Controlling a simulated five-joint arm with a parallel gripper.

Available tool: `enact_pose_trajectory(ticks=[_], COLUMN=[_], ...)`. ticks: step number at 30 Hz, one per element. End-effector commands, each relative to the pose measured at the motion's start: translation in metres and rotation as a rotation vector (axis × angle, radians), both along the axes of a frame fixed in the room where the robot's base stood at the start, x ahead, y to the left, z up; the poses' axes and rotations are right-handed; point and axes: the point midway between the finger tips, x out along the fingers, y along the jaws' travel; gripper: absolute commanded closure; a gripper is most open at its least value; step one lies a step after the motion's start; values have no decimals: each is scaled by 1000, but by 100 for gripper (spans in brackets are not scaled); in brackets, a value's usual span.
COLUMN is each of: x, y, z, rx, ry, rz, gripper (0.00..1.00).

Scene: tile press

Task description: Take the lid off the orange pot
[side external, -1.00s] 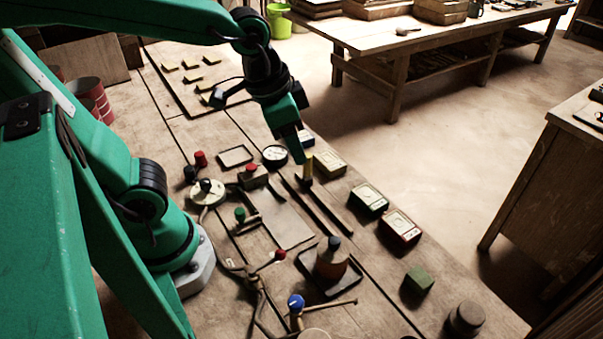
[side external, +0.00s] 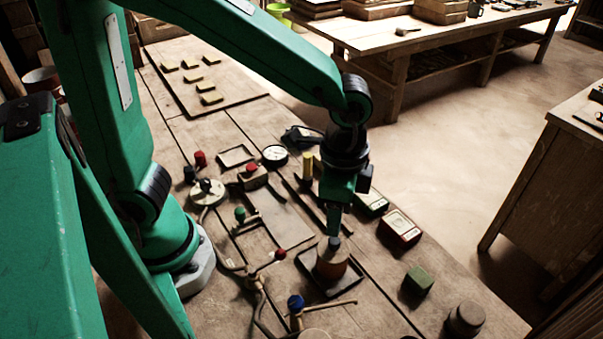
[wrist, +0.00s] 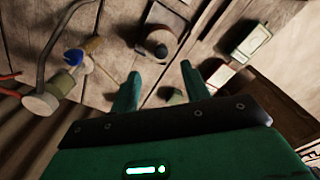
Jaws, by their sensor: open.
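The orange pot (side external: 331,263) stands upright on a dark square tray (side external: 308,268) at the front middle of the bench. Its lid with a dark knob (side external: 334,243) is on top, partly covered by my gripper in the side view. My gripper (side external: 335,228) points down just above the knob. In the wrist view the pot (wrist: 155,36) and its dark knob (wrist: 161,50) lie ahead of my open fingers (wrist: 157,70). The fingers are apart with nothing held between them. Whether a finger touches the knob, I cannot tell.
A valve with a blue knob (side external: 295,302) and a long handle stands close in front of the pot. A red-tipped lever (side external: 280,254) is to its left. A red gauge box (side external: 400,229) and a green block (side external: 418,280) are to its right.

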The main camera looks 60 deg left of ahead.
Motion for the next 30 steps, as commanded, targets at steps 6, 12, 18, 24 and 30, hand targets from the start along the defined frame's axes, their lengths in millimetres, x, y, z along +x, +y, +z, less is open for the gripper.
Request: enact_pose_trajectory(ticks=[6, 12, 18, 24, 30], x=[0, 0, 0, 1, 1], y=[1, 1, 1, 1, 1], z=[-17, -24, -28, -48, -69], rx=[2, 0, 1, 2, 2], ry=[3, 0, 1, 3, 3], rz=[2, 2, 2, 3, 3], gripper=[53, 53, 53, 53, 53])
